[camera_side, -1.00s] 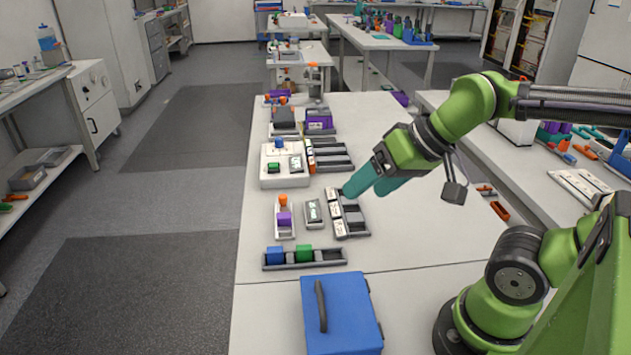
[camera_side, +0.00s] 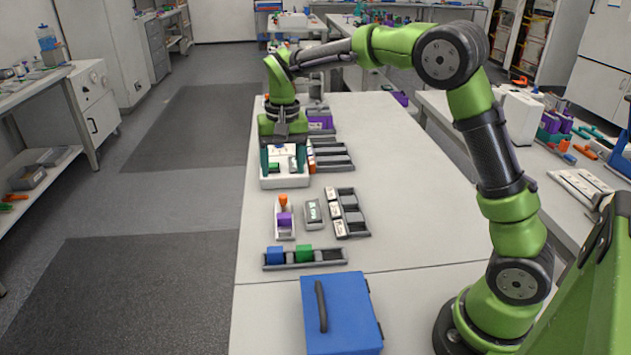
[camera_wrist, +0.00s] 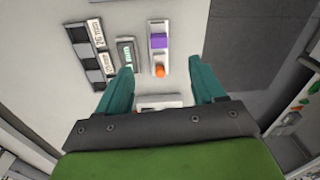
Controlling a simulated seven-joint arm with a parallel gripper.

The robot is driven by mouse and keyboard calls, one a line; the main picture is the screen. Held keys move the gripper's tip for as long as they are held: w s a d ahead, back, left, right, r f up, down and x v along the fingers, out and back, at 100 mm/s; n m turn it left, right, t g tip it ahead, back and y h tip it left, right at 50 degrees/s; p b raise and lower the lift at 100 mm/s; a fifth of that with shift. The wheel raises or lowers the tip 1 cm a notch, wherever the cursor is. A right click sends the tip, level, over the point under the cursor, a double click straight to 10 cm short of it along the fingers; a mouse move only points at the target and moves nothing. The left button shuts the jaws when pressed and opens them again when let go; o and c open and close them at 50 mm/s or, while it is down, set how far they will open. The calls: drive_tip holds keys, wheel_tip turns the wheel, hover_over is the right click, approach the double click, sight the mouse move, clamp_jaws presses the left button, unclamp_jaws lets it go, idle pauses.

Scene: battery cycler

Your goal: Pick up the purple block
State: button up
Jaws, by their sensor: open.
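The purple block (camera_side: 284,219) sits in a small light tray (camera_side: 286,236) in front of an orange-topped peg (camera_side: 283,199). In the wrist view the purple block (camera_wrist: 158,42) lies ahead of my fingertips, with the orange knob (camera_wrist: 159,71) nearer to me. My gripper (camera_side: 284,168) is open, its teal fingers pointing down over the white cycler box (camera_side: 270,182), farther back than the purple block. In the wrist view my gripper (camera_wrist: 160,72) has its fingers wide apart with nothing held between them.
A grey rack (camera_side: 328,257) with a blue block (camera_side: 275,254) and a green block (camera_side: 304,252) stands in front. A small grey module (camera_side: 313,212) and a compartment tray (camera_side: 347,215) stand right of the purple block. A blue case (camera_side: 341,317) sits nearest. The table's right side is clear.

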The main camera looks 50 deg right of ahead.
drive_tip(key=w+r+m, duration=0.1)
drive_tip(key=w+r, duration=0.1)
drive_tip(key=w, duration=0.1)
hover_over(284, 216)
drive_tip(key=shift+m+g, duration=0.3)
drive_tip(key=f, duration=1.1)
drive_tip(key=shift+w+a, duration=0.2)
drive_tip(key=shift+w, duration=0.15)
drive_tip(key=f, duration=0.6)
drive_tip(key=shift+s+d+f, duration=0.2)
drive_tip(key=shift+s, duration=0.15)
